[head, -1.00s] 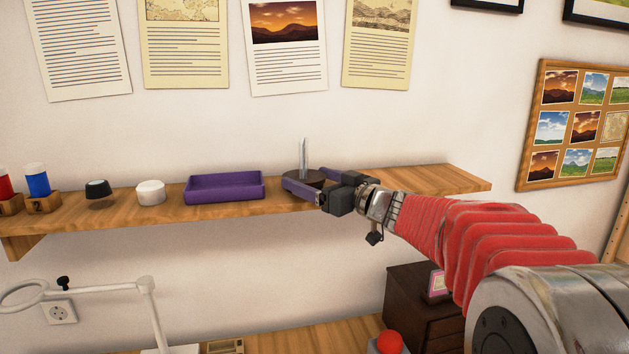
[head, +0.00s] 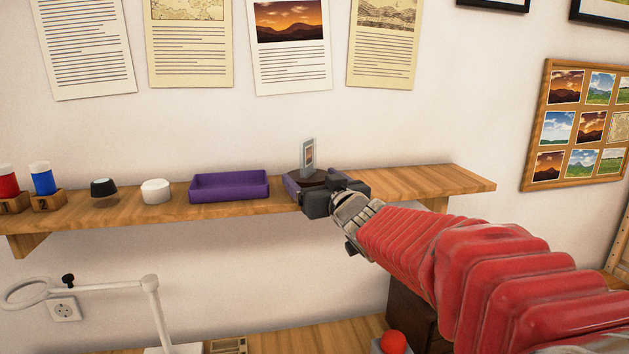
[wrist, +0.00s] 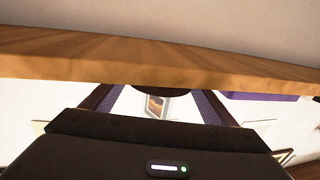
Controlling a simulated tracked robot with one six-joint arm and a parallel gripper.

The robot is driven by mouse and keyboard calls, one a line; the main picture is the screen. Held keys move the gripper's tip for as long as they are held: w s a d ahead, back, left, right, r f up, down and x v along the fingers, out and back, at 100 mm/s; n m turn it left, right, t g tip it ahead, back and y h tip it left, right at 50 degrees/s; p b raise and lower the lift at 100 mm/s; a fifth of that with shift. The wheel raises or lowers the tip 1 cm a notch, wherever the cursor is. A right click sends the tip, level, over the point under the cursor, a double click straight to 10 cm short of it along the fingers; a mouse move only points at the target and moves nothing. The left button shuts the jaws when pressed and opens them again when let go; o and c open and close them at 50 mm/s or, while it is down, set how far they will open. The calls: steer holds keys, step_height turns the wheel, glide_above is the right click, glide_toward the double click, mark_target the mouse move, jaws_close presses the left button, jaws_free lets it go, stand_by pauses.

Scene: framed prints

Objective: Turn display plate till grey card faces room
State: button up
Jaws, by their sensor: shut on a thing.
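The display plate (head: 309,177) is a dark round disc on the wooden shelf. An upright grey-edged card (head: 308,155) stands on it, and a small picture on its face shows obliquely. That picture also shows in the wrist view (wrist: 157,105), between my purple fingers. My gripper (head: 312,182) comes from the front right and is shut on the plate, one finger on either side. The plate's front is mostly hidden by my gripper. In the wrist view, its dark underside or edge (wrist: 160,91) shows between the fingers. The card's other side is hidden.
The shelf (head: 420,182) is clear to the right. A purple tray (head: 229,187) stands close on the left, then a white knob (head: 156,191), a black knob (head: 103,188) and blue (head: 42,178) and red (head: 8,182) cylinders. The wall with prints is behind.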

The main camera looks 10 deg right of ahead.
steer(key=shift+h, duration=0.3)
steer(key=o, duration=1.1)
steer(key=shift+c, duration=0.2)
steer(key=shift+s, duration=0.2)
steer(key=s+d, duration=0.2)
steer(key=s, duration=1.1)
steer(key=shift+s, duration=0.2)
steer(key=shift+f, duration=0.1)
